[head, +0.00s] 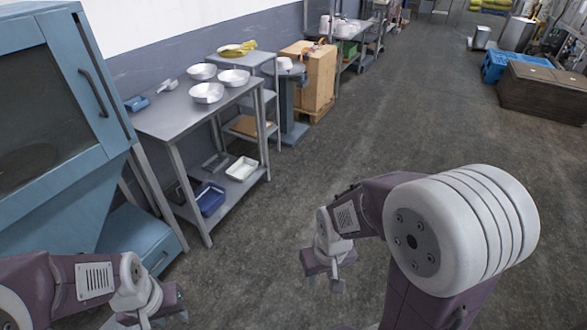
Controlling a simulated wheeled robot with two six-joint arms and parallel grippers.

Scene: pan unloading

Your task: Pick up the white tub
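A white tub (242,168), shallow and rectangular, sits on the lower shelf of the steel table, near its right end. A blue tub (208,199) sits on the same shelf to its left. My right gripper (325,279) is over the open floor, to the right of the table and well apart from the white tub. My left gripper (166,312) is at the bottom left, low in the picture and apart from the table. Both grippers are too small and turned too far to tell open from shut. I see nothing held.
The steel table (165,112) carries several metal pans on top; its legs frame the lower shelf. A blue oven-like cabinet (105,150) stands at the left. A second table (243,58) and wooden crate (312,80) stand behind.

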